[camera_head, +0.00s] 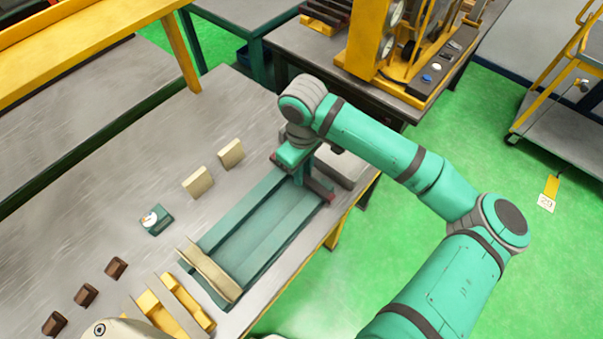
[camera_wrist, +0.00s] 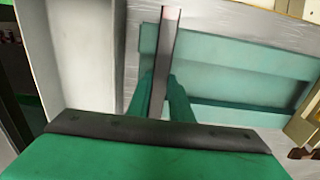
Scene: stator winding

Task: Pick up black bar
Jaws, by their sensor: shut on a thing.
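The black bar (camera_wrist: 169,38) is long and thin, with a pale upper face in the wrist view. It runs between the two green fingers of my gripper (camera_wrist: 161,84), which are shut on it. In the head view, my gripper (camera_head: 301,174) is at the far end of the teal tray (camera_head: 231,226). The dark bar (camera_head: 320,194) shows there, lying across the tray's far end and partly hidden by my gripper. I cannot tell whether the bar touches the tray.
A beige block (camera_head: 210,272) lies across the tray's near end. Two beige blocks stand left of the tray, one of them here (camera_head: 198,182). Yellow pieces (camera_head: 178,303) and several brown blocks (camera_head: 86,294) lie nearer. A grey box (camera_head: 342,165) is right of my gripper.

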